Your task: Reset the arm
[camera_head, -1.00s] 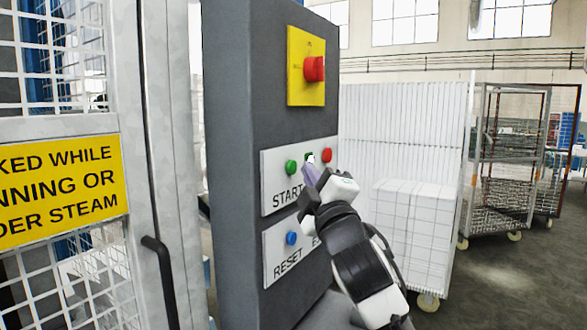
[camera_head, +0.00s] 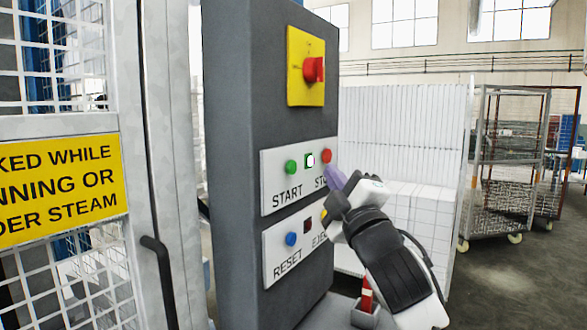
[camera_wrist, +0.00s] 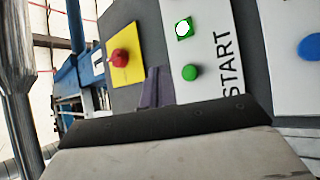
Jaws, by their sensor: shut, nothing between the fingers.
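My gripper (camera_head: 335,178) is shut and empty in the head view. Its purple fingertips are near the right edge of the upper control panel (camera_head: 270,208), just below the red STOP button (camera_head: 327,156); I cannot tell whether they touch the panel. The closed purple fingers (camera_wrist: 156,88) also show in the wrist view. The grey control column (camera_head: 240,100) carries a green START button (camera_head: 291,167), a lit white-green indicator (camera_head: 310,160), a blue RESET button (camera_head: 291,239) and a dark square (camera_head: 308,226) over a partly hidden label.
A red rotary switch (camera_head: 313,70) on a yellow plate sits higher on the column. A mesh gate (camera_head: 70,120) with a yellow sign (camera_head: 60,190) stands at left.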

